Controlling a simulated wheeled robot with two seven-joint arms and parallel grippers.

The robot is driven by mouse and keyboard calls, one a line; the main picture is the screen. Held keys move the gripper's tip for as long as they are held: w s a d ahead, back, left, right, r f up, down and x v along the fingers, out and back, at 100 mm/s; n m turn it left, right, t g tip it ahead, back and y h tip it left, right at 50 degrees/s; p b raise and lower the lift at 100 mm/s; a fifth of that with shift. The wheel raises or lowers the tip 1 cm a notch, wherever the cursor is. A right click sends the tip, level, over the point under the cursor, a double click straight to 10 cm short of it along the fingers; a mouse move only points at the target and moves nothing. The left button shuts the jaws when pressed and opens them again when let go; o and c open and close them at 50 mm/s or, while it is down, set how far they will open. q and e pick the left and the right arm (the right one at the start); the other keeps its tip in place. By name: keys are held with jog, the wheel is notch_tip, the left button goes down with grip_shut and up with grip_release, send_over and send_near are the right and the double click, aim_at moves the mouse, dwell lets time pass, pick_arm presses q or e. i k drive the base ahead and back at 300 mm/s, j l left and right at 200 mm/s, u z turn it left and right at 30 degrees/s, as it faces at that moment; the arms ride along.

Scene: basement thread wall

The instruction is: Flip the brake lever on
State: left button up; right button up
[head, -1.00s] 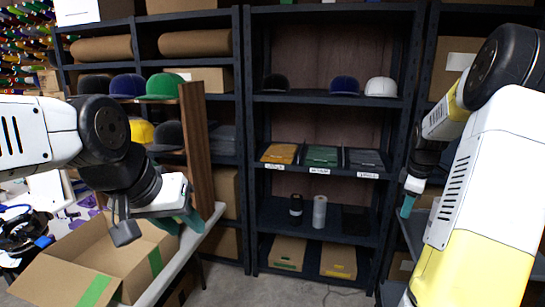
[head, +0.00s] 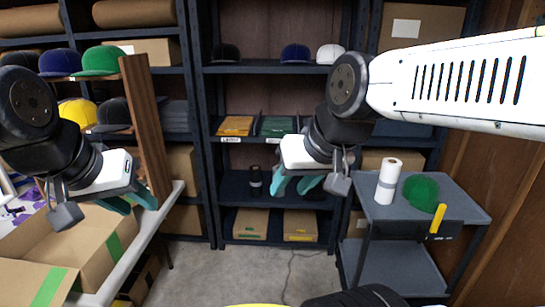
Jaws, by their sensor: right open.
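A yellow lever (head: 437,221) stands tilted at the front right of a grey cart (head: 465,205), and it looks like the brake lever. A green cap (head: 421,192) lies on the cart top close behind it. My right gripper (head: 296,185) is open and empty, pointing down in front of the middle shelf, well left of the cart and lever. My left gripper (head: 134,201) looks open and empty, with its teal fingers apart beside the open cardboard box, far from the lever.
A white roll (head: 388,180) stands on the cart's left side. The open cardboard box (head: 85,235) is at the lower left on a light table edge (head: 150,235). Dark shelves (head: 200,130) with caps and trays fill the back. Grey floor (head: 215,270) is clear in the middle.

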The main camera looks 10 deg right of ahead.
aim_at(431, 234)
jog(key=z, duration=1.8)
